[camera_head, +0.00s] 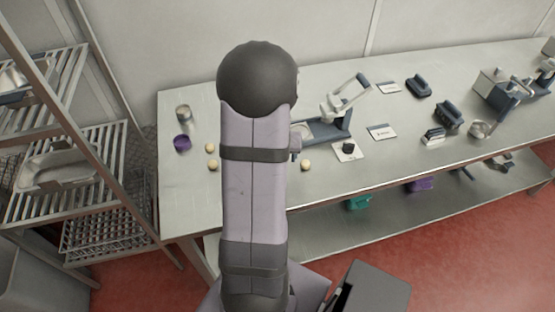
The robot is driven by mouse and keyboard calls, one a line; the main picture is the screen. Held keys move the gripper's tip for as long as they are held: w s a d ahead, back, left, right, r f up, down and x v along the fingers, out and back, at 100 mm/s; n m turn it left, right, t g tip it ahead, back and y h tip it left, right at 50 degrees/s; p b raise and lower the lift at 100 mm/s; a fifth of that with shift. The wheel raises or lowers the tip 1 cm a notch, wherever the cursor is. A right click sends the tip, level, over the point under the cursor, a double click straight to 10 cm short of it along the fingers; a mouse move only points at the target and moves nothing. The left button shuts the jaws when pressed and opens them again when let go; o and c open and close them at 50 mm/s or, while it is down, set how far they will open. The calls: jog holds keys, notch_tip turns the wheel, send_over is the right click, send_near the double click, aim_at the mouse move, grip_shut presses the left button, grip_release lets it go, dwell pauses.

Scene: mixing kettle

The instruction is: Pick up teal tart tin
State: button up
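No teal tart tin can be made out on the table top. My own arm stands upright in the middle of the view and hides a strip of the table behind it. A small purple round tin (182,143) stands on the left part of the table. A teal object (358,202) lies on the lower shelf under the table; its shape is too small to tell. My gripper is hidden behind my arm; only a small pale part of my wrist shows at the arm's right side.
A wire rack (70,215) stands left. The table's front-left corner is bare.

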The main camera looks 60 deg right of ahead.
jog(key=shift+x, duration=1.55)
jog(key=shift+a, duration=0.1)
jog(key=c, duration=1.1)
jog(key=shift+r, duration=0.15)
notch_tip(320, 180, up, 10)
jog(key=b, duration=0.1)
jog(key=d+m+g+p, duration=0.2)
jog(key=d+m+p, duration=0.2)
jog(key=d, duration=1)
jog(key=shift+d+f+m+h, duration=0.25)
jog(key=shift+f+m, duration=0.2)
jog(key=shift+m, duration=0.55)
